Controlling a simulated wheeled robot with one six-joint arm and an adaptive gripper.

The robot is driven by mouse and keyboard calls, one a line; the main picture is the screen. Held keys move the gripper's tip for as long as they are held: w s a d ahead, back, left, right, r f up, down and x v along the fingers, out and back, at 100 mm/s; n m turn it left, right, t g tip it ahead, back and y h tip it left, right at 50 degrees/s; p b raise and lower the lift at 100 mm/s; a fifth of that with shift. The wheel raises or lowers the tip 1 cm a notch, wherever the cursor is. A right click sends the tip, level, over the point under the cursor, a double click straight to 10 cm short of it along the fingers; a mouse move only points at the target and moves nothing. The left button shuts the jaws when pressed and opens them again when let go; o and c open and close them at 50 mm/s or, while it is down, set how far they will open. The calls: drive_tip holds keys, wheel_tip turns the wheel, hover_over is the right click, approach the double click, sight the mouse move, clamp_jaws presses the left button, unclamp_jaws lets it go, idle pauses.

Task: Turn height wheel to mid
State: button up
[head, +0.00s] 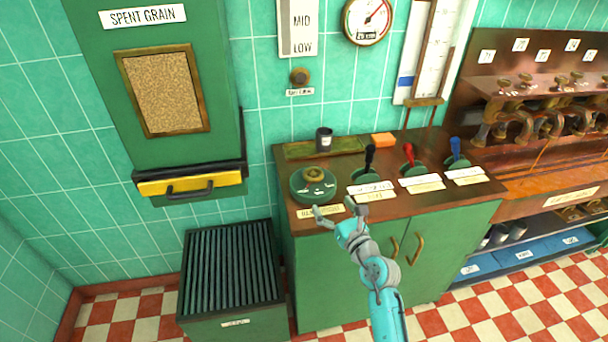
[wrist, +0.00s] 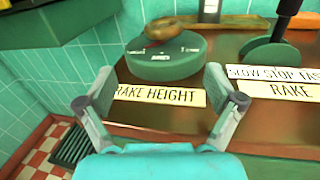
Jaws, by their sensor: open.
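The height wheel is a round green dial (head: 314,184) with a brass knob on top, at the left of the brown counter. It also shows in the wrist view (wrist: 166,62), straight ahead of the fingers. A label reading "RAKE HEIGHT" (wrist: 155,94) lies in front of it. My gripper (head: 335,210) is open and empty at the counter's front edge, just in front of the dial and apart from it. In the wrist view my gripper (wrist: 158,95) has its fingers spread either side of the label. The dial's small markings are too small to read.
Black (head: 370,158), red (head: 408,155) and blue (head: 454,148) levers stand right of the dial. A dark cup (head: 324,139) and an orange block (head: 383,139) sit behind. A wall gauge strip (head: 298,28) shows MID and LOW. A slatted green bin (head: 232,270) stands left of the cabinet.

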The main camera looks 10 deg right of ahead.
sight(318, 181)
drive_tip(key=shift+w+r, duration=0.2)
drive_tip(key=shift+w, duration=0.3)
drive_tip(key=shift+w+r, duration=0.15)
drive_tip(key=shift+w, duration=0.3)
drive_tip(key=x, duration=1)
drive_tip(key=shift+w, duration=0.25)
drive_tip(key=shift+d, duration=0.1)
drive_tip(key=c, duration=1.2)
